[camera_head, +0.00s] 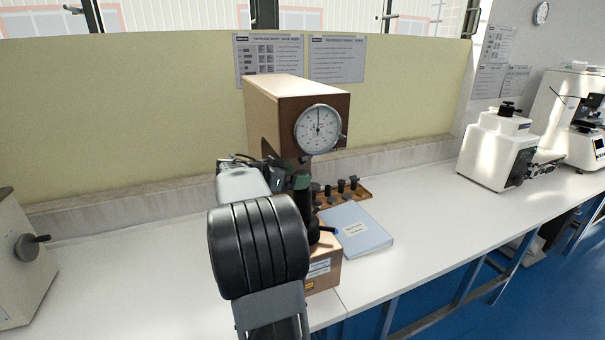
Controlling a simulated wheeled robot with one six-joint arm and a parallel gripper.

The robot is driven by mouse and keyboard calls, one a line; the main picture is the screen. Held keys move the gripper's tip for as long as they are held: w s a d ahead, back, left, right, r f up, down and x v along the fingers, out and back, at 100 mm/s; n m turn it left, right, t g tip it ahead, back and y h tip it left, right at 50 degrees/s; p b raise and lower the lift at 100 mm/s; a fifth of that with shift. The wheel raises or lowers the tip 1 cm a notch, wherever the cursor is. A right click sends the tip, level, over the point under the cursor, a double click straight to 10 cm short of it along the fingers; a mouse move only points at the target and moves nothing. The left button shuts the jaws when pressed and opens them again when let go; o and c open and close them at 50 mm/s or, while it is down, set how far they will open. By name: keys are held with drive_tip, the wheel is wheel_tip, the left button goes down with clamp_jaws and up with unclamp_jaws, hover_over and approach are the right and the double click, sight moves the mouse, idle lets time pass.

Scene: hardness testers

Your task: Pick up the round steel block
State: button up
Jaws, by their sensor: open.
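I cannot make out the round steel block; my arm covers much of the hardness tester's front. The brown hardness tester (262,97) with a round dial stands on the white bench in the middle. My gripper (271,172) shows only in part, as dark pieces past my pale wrist, close to the tester's column below its head. It is open. My black arm joint hides the lower left of the tester and whatever lies behind it.
A blue-grey booklet (358,232) lies right of the tester. A wooden tray (357,192) with several dark pieces stands behind it. White machines (497,150) stand at the right, and a grey machine (20,265) at the left edge. The bench between has free room.

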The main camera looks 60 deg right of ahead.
sight(303, 173)
drive_tip(key=shift+p+x, duration=0.4)
drive_tip(key=shift+x, duration=1.3)
drive_tip(key=shift+c, duration=0.3)
drive_tip(key=c, duration=1.1)
drive_tip(key=shift+r, duration=0.15)
